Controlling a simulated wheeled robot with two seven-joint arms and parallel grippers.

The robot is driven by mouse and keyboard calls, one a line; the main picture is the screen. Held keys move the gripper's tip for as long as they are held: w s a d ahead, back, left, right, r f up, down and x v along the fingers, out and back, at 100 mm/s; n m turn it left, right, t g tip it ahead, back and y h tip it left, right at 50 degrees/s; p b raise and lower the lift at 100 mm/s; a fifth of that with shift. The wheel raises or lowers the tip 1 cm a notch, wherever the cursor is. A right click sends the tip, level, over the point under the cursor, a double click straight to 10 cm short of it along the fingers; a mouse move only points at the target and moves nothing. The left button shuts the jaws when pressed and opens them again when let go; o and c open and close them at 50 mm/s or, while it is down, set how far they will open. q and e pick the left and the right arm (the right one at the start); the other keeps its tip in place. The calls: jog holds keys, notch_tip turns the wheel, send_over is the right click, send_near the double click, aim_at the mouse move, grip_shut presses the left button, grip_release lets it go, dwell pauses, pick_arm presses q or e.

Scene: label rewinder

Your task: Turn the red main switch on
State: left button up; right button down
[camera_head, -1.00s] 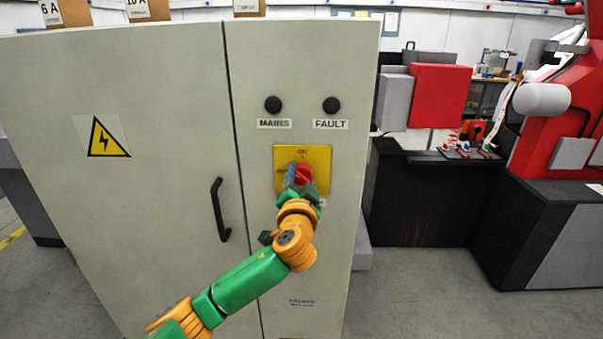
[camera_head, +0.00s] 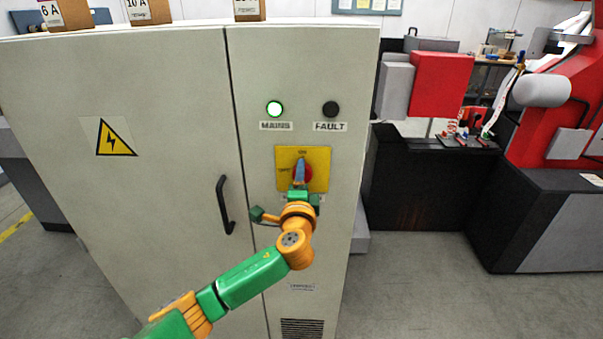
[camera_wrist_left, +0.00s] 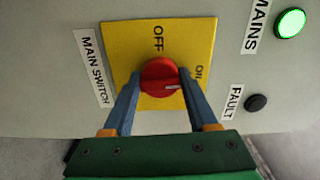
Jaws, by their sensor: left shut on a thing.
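The red main switch knob (camera_head: 308,173) sits on a yellow plate (camera_head: 318,155) on the front of the grey cabinet. In the left wrist view the red knob (camera_wrist_left: 157,75) has a white mark on its side toward the ON lettering. My left gripper (camera_head: 300,170) is in front of the knob and partly hides it. In the wrist view its two blue fingers (camera_wrist_left: 158,88) are shut on the knob, one on each side. The MAINS lamp (camera_head: 274,109) glows green, and the FAULT lamp (camera_head: 330,109) is dark. My right gripper is not in view.
A red and grey machine (camera_head: 545,130) stands at the right. Grey floor (camera_head: 420,290) is open right of the cabinet.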

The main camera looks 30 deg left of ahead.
pick_arm(q)
jog(key=shift+m, duration=0.4)
jog(key=o, duration=1.4)
jog(key=shift+s+d, duration=0.1)
jog(key=b+v, duration=0.1)
jog(key=v, duration=0.6)
